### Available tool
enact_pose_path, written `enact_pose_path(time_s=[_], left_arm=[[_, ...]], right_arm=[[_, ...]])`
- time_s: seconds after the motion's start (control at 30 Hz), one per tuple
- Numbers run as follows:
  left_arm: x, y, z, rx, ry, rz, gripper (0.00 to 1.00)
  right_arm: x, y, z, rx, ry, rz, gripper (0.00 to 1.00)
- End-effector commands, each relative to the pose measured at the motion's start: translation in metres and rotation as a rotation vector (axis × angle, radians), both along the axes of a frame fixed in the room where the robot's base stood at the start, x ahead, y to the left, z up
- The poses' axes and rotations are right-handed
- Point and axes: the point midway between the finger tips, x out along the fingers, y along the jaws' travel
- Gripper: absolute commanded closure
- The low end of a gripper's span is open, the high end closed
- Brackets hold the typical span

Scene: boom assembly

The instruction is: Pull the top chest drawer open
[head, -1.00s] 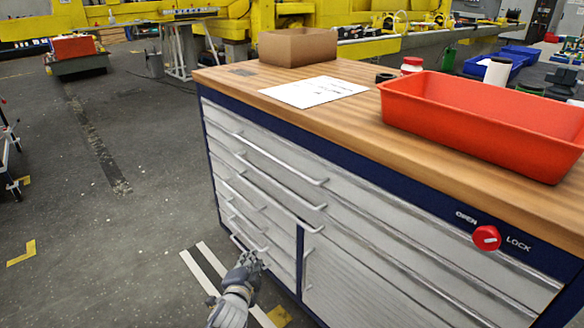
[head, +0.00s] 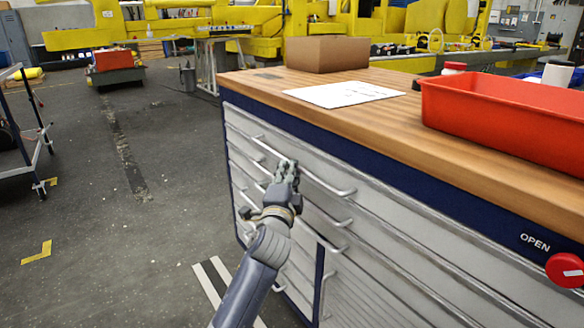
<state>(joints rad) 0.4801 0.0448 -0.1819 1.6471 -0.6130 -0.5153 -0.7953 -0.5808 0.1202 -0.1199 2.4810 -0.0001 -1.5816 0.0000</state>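The chest's top drawer (head: 378,190) is a wide light-grey front just under the dark blue frame, and it looks flush with the chest. Its long bar handle (head: 325,184) slants across the drawer's left part. My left gripper (head: 288,166) is at the middle of this handle and covers part of it in the picture. The fingers are small and dark here, so I cannot tell whether they are around the bar or only in front of it, nor whether they are open or shut. My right gripper is not in view.
Several lower drawers with similar handles lie below. A red lock knob (head: 565,270) sits on the right of the frame, by the word OPEN. The wooden top (head: 262,84) carries a cardboard box (head: 327,55), a paper sheet (head: 343,94) and a red bin (head: 505,120).

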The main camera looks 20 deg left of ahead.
Motion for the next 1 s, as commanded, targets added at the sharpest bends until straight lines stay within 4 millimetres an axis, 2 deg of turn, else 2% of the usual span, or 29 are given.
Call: enact_pose_path(time_s=[0.1,0.3,0.7,0.8,1.0], left_arm=[[0.018,0.002,0.002,-0.001,0.0,0.001,0.81],[0.036,0.005,0.004,-0.001,0.001,0.001,0.81],[0.041,0.006,0.005,-0.002,0.001,0.0,0.81],[0.041,0.005,0.005,-0.002,0.001,0.0,1.0],[0.041,0.005,0.005,-0.001,0.002,0.0,1.0]], right_arm=[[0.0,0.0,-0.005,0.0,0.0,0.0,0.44],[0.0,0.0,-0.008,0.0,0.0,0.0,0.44],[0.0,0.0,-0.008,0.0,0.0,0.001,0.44],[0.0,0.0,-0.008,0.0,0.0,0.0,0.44],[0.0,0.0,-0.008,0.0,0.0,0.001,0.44]])
